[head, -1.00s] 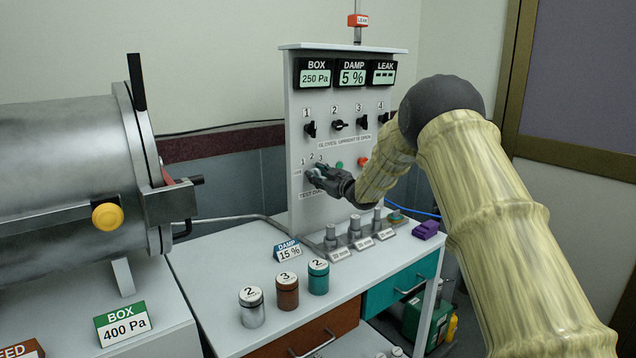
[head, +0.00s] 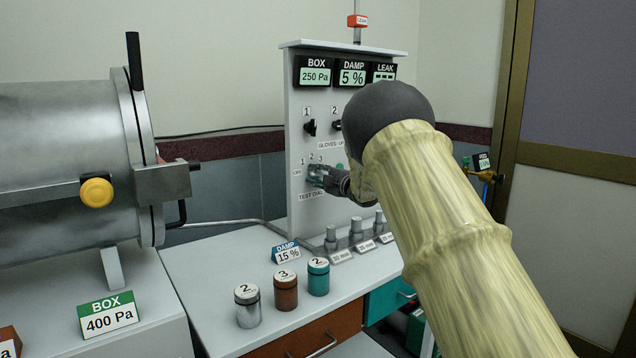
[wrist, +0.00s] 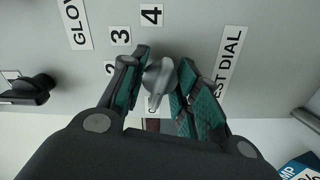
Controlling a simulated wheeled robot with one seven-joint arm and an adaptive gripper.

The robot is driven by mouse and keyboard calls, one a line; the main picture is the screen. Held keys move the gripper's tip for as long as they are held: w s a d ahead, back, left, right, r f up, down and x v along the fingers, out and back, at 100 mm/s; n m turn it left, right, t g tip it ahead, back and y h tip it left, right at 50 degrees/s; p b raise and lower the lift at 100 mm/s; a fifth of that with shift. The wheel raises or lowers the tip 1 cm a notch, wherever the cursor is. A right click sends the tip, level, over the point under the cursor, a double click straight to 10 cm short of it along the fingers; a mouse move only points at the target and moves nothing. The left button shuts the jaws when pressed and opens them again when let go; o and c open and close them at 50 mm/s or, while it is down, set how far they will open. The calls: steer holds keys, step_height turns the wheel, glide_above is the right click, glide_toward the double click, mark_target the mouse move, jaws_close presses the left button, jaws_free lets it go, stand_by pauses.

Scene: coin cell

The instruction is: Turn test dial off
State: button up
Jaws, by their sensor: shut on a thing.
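The test dial is a grey knob (wrist: 158,74) on the upright panel (head: 297,215). In the wrist view it sits between the green-padded fingers of my gripper (wrist: 163,70), which is shut on it. The knob's narrow end points down in that picture, towards a partly hidden label. The labels 3 (wrist: 120,36) and 4 (wrist: 151,14) lie above it, and the TEST DIAL label (wrist: 229,62) lies to the right. In the head view my gripper (head: 322,176) is at the panel's lower left and hides most of the dial.
A black switch (head: 310,128) is above the dial. Below, metal posts (head: 331,238) stand on the bench (head: 222,262) with silver (head: 248,308), brown (head: 286,293) and teal (head: 318,278) jars in front. A large metal cylinder (head: 60,150) is at left. My arm hides the panel's right side.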

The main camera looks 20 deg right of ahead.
steer(key=shift+f+n+b, duration=0.2)
steer(key=shift+n+b, duration=0.1)
steer(key=shift+n, duration=0.2)
steer(key=o, duration=1.1)
steer(key=shift+r, duration=0.1)
steer(key=v, duration=1.2)
